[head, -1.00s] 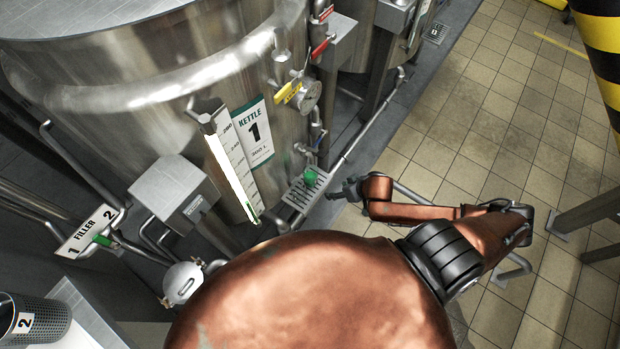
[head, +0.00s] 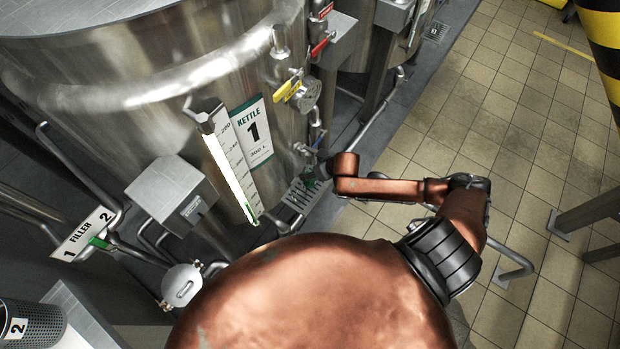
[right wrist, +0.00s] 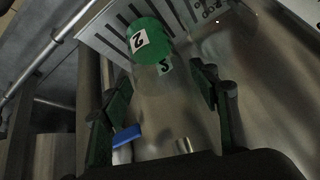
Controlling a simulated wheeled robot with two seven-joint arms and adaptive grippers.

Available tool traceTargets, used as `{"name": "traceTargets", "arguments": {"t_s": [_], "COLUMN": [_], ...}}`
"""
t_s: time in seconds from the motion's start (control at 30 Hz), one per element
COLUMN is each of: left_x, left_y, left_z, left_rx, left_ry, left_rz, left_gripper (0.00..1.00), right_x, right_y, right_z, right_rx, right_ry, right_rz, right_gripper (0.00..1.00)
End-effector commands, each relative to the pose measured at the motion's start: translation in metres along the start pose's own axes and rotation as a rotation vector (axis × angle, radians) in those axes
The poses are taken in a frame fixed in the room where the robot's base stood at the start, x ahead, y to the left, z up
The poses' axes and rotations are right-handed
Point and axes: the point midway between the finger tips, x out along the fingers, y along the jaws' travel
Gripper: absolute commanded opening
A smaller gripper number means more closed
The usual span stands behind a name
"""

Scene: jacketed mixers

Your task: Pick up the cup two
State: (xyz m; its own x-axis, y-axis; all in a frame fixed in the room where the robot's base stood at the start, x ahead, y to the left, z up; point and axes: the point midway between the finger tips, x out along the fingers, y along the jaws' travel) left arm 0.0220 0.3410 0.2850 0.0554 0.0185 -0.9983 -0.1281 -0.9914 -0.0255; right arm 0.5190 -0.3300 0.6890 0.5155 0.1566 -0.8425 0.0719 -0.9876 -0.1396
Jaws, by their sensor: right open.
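Cup two is green with a white label marked 2 (right wrist: 150,42). In the right wrist view it is at the top, on a slotted metal tray. A second, fainter 2 shows just below it; I cannot tell if that is a reflection in the steel. In the head view my right gripper (head: 320,171) is over the tray at the foot of the kettle and mostly hides the cup. In the right wrist view the gripper (right wrist: 160,80) is open, its fingers apart with the cup ahead between them, seemingly untouched. My left gripper is not in view.
The slotted tray (head: 296,199) juts from below the steel kettle marked 1 (head: 180,80). Valves with yellow and red handles (head: 293,89) and a pipe (head: 364,127) are close above and beside my gripper. A level gauge (head: 230,165) stands left. Tiled floor lies open at right.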

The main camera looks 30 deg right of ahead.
Motion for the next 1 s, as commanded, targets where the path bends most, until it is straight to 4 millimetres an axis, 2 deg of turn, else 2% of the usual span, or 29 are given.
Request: {"name": "traceTargets", "arguments": {"t_s": [0.03,0.13,0.43,0.9,1.0], "left_x": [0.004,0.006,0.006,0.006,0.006], "left_y": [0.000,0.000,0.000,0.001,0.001], "left_z": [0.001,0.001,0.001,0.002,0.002], "left_rx": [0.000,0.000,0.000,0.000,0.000], "left_ry": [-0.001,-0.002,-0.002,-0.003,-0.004], "left_rz": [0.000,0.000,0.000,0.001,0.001], "left_gripper": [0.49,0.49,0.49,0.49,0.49], "right_x": [0.011,0.020,0.022,0.022,0.022], "right_y": [0.000,0.001,0.000,0.000,0.000], "right_z": [0.006,0.005,0.005,0.005,0.005], "right_rx": [0.002,0.001,0.001,0.001,0.001], "right_ry": [-0.007,-0.007,-0.006,-0.006,-0.006], "right_rz": [0.000,0.001,0.000,0.000,0.000], "right_gripper": [0.55,0.55,0.55,0.22,0.18]}}
